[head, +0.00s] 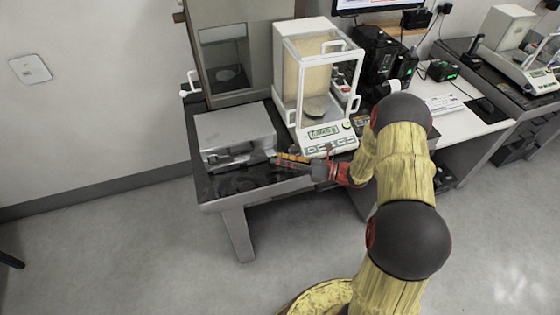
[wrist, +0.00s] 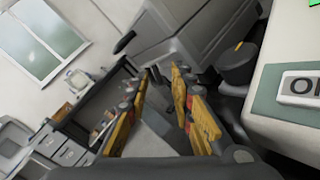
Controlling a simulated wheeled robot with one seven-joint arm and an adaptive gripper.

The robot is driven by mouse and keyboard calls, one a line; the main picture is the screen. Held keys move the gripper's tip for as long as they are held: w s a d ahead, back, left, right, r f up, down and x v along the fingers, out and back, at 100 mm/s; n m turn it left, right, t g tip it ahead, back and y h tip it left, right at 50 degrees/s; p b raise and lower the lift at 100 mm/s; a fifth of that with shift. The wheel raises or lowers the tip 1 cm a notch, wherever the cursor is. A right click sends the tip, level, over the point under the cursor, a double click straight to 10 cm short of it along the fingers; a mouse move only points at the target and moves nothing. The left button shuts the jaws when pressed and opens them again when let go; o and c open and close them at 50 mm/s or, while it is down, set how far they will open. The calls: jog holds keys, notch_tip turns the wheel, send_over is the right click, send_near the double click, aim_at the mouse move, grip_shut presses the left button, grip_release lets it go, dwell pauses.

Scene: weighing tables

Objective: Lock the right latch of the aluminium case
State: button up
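The aluminium case (head: 235,128) is a closed grey metal box at the left end of the dark table, left of the balance. Its front, with dark fittings, faces the near edge; the right latch is too small and partly covered to tell its position. My gripper (head: 276,159) reaches in from the right, its tips by the case's front right corner. In the wrist view, my gripper (wrist: 161,73) has its two yellow fingers apart, with no object clearly held. The grey case (wrist: 190,35) rises just beyond the tips there. I cannot tell whether a finger touches the latch.
The glass-walled balance (head: 318,95) stands close right of the case; its front panel (wrist: 300,88) is near in the wrist view. A tall grey cabinet (head: 235,50) stands behind the case. Floor in front of the table (head: 130,240) is free.

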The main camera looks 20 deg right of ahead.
grip_shut()
dwell(0.4)
